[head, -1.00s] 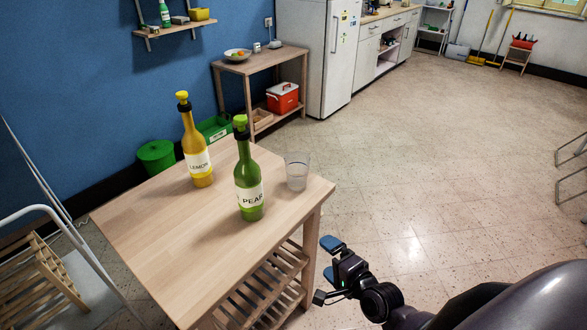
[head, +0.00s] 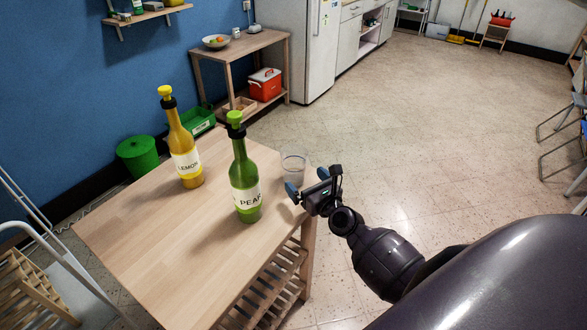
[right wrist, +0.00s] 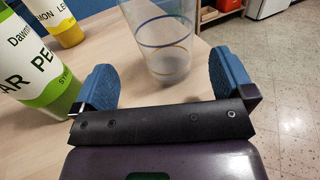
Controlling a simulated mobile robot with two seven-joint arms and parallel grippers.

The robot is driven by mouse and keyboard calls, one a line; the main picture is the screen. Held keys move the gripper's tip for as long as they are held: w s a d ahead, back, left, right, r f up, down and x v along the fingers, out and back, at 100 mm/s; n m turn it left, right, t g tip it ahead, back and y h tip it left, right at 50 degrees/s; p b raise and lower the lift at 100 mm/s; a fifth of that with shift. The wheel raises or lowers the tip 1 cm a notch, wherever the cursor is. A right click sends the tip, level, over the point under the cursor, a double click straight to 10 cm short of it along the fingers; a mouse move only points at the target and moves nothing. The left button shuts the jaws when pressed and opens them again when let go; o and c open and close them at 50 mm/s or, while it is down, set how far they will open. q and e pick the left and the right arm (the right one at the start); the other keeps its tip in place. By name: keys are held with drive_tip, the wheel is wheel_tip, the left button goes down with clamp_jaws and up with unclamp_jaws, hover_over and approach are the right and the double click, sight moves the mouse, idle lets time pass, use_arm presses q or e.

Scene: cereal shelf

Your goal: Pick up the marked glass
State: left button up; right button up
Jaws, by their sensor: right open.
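A clear glass (head: 293,166) stands upright near the right edge of the small wooden table (head: 160,245). In the right wrist view the glass (right wrist: 163,42) has a blue and a yellowish ring and shows just beyond and between the blue fingertips. My right gripper (head: 302,186) is at the table's right edge, beside the glass, open and empty. In the right wrist view its two fingers (right wrist: 165,85) are spread wide. I cannot tell whether either finger touches the glass. My left gripper is not in view.
A green PEAR bottle (head: 245,180) stands just left of the glass, close to the left finger in the right wrist view. A yellow LEMON bottle (head: 184,150) stands further back left. The table's front left is clear, and open floor (head: 420,130) lies to the right.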

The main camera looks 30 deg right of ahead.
sight(301, 171)
drive_tip(key=shift+w, duration=0.9)
drive_tip(key=w, duration=0.4)
drive_tip(key=shift+w+d+r, duration=0.1)
drive_tip(key=shift+d+r, duration=0.2)
drive_tip(key=shift+r, duration=0.05)
drive_tip(key=shift+w, duration=0.65)
drive_tip(key=c, duration=0.9)
